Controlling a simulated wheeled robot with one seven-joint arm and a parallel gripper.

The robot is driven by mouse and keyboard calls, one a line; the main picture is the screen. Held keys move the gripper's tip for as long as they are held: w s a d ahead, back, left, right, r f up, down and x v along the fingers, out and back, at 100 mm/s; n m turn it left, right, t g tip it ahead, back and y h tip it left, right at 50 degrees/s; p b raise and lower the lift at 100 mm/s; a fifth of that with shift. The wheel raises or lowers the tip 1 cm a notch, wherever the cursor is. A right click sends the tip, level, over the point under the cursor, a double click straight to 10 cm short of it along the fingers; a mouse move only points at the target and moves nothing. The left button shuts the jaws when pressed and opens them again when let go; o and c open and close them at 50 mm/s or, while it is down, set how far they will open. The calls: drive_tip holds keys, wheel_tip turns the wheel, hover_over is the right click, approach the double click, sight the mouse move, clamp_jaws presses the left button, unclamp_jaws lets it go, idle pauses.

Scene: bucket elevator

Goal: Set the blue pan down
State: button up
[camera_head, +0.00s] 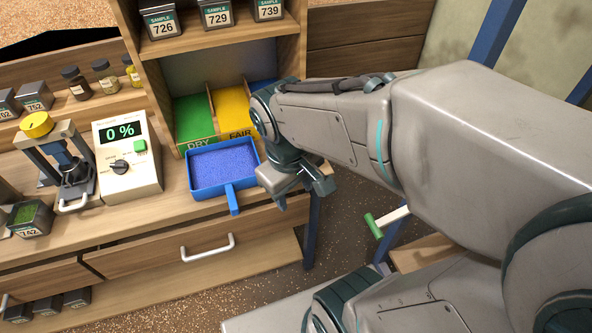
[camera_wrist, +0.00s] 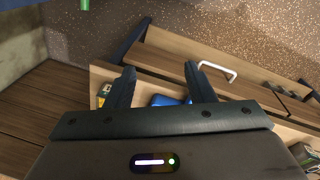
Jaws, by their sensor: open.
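The blue pan (camera_head: 190,172) lies level on the wooden counter, filled with blue-violet grains. Its short blue handle points toward the front edge of the counter. My gripper (camera_head: 302,193) is to the right of the pan, apart from it, with nothing between its fingers. In the wrist view, my gripper (camera_wrist: 160,69) shows two spread fingers. A small blue piece of the pan (camera_wrist: 166,100) shows there low between the fingers; most of the pan is hidden behind the gripper body.
Behind the pan are a green bin (camera_head: 194,116) marked DRY and a yellow bin (camera_head: 231,108) marked FAIR. A meter reading 0 % (camera_head: 128,160) stands to the left, beside a press (camera_head: 60,160). A drawer handle (camera_head: 208,249) juts out below the counter.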

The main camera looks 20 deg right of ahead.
drive_tip(key=m, duration=0.1)
drive_tip(key=r+m+t, duration=0.1)
drive_tip(key=m, duration=0.1)
drive_tip(key=d+r+m+t+y, duration=0.1)
drive_tip(key=shift+s+r, duration=0.1)
drive_tip(key=shift+r, duration=0.15)
idle(1.0)
